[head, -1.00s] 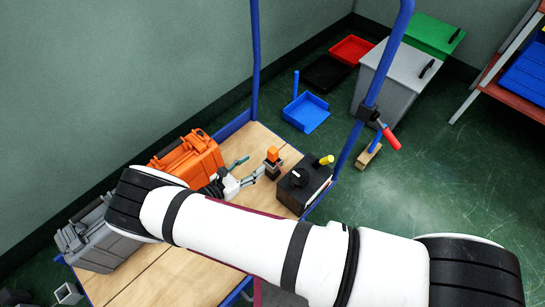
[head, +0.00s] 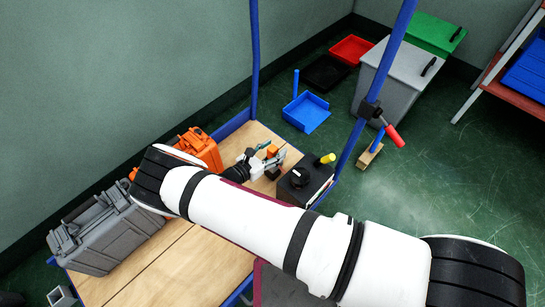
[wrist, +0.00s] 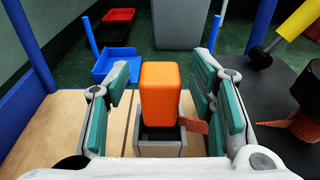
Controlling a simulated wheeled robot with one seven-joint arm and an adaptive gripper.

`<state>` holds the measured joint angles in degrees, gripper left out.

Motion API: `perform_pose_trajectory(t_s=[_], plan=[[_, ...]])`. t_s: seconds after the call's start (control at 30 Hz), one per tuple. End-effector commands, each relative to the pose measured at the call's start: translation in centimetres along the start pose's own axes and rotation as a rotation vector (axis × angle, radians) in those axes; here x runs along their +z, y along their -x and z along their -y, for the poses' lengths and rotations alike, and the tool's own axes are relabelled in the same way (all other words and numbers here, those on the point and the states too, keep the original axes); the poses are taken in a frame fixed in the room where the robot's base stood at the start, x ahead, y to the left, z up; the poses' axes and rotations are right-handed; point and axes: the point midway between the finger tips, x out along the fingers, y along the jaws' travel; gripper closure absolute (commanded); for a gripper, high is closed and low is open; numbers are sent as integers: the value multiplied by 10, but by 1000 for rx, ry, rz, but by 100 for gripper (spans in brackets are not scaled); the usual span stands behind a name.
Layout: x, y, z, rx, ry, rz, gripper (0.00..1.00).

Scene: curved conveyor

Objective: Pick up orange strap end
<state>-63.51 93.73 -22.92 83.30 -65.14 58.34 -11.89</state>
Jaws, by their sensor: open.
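The orange strap end (wrist: 160,92) is an upright orange block set in a grey holder (wrist: 158,140) on the wooden cart top. My gripper (wrist: 160,105) is open in the wrist view, with one teal-padded finger to the left of the block and one to the right. Gaps show on both sides of the block. A small orange-brown flap (wrist: 194,125) sticks out to its right, near the right finger. In the head view my gripper (head: 272,155) is over the cart's far end, and the orange strap end (head: 271,149) is partly hidden by it.
A black box (head: 303,182) with a yellow-tipped part stands right of my gripper. An orange case (head: 200,150) and a grey case (head: 105,232) stand at left on the cart. Blue posts (head: 254,60) rise from the cart. Bare wood (head: 195,262) lies in front.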

Motion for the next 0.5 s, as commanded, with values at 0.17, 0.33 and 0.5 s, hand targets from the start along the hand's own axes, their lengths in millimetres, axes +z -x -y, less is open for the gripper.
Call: perform_pose_trajectory(t_s=[0.17, 0.33, 0.5], plan=[[0, 0, 0, 0, 0, 0, 57], [0, 1, 0, 0, 0, -1, 95], [0, 1, 0, 0, 0, 0, 100]])
